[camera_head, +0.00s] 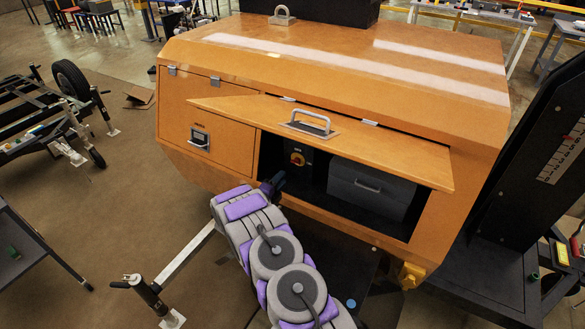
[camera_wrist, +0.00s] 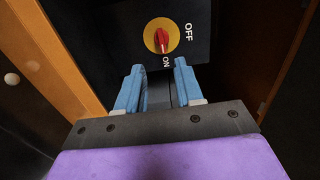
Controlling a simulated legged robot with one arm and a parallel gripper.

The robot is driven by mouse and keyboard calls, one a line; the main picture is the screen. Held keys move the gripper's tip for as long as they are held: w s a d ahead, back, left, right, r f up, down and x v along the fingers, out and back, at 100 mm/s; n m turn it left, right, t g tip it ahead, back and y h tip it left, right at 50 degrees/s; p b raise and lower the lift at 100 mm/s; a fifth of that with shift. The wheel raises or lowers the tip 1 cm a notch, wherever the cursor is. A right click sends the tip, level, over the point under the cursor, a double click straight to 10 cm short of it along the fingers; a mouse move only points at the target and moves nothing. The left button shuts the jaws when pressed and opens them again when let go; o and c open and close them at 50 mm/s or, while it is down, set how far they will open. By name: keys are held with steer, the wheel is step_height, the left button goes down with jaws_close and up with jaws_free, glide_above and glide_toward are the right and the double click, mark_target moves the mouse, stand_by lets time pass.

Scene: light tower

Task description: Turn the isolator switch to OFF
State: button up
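The isolator switch (camera_wrist: 162,39) is a red knob on a yellow disc, set on a black panel (camera_wrist: 108,22) inside the orange cabinet. Its pointer is turned towards the ON label, and OFF is printed to the upper right. It also shows small in the head view (camera_head: 297,159). My gripper (camera_wrist: 160,78) has two blue fingers spread apart with nothing between them. In the wrist view the fingertips are just below the switch and apart from it. In the head view my gripper (camera_head: 272,186) is at the left of the cabinet opening.
The orange hatch door (camera_head: 370,141) is raised above the opening, with its handle (camera_head: 310,123) on top. A dark drawer box (camera_head: 370,188) sits right of the switch. A closed orange door (camera_head: 207,125) is on the left. A metal strut (camera_head: 187,256) stands out low in front.

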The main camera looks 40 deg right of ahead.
mark_target(295, 163)
steer(key=b+x, duration=0.1)
steer(key=x, duration=0.8)
steer(key=shift+w+d+r, duration=0.1)
steer(key=shift+w+d, duration=0.1)
steer(key=shift+d, duration=0.1)
steer(key=shift+a, duration=0.15)
steer(key=shift+c, duration=0.3)
jaws_close()
